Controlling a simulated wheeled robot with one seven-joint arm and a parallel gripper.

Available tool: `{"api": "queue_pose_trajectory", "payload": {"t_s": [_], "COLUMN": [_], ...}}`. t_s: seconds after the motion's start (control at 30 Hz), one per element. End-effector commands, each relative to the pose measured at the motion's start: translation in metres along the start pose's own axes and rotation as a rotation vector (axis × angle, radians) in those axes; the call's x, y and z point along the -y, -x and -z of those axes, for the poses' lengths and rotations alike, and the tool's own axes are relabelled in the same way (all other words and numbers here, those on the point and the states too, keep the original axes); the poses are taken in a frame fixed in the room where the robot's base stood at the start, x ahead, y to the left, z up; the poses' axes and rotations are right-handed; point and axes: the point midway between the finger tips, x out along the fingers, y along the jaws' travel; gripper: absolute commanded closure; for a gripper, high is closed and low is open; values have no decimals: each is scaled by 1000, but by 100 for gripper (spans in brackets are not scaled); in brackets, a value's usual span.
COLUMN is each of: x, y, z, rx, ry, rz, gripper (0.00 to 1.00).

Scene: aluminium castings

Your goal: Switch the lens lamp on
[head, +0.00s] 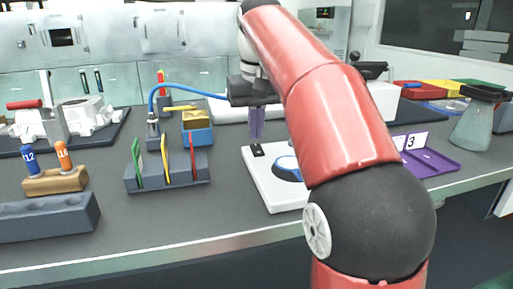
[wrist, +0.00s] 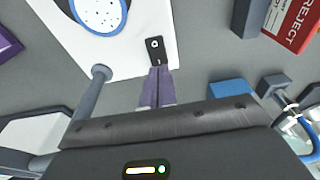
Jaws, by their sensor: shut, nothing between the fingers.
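The lens lamp has a white base (head: 262,190) in the middle of the bench, partly hidden by my arm. Its blue-rimmed lens (head: 286,163) shows at my arm's edge and at the top of the wrist view (wrist: 98,14). A black rocker switch (head: 257,149) sits at the base's far left corner; in the wrist view the switch (wrist: 155,50) shows a round mark and a line mark. My gripper (head: 257,136) points down, its purple fingers shut and empty. In the wrist view the fingertips (wrist: 157,70) are right at the switch's line-marked end; contact is unclear. I cannot tell whether the lamp is lit.
A grey rack (head: 168,176) with coloured cards stands left of the lamp, with a blue bin (head: 197,136) behind. A blue hose (head: 190,88) arches near my gripper. A purple tray (head: 430,162) lies to the right. The bench front before the rack is clear.

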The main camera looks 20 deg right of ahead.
Motion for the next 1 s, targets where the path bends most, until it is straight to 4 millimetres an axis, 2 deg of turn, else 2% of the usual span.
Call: {"api": "queue_pose_trajectory", "payload": {"t_s": [1.0], "x": [0], "y": [-11], "z": [-2], "rx": [0], "ry": [0], "rz": [0], "gripper": [100]}}
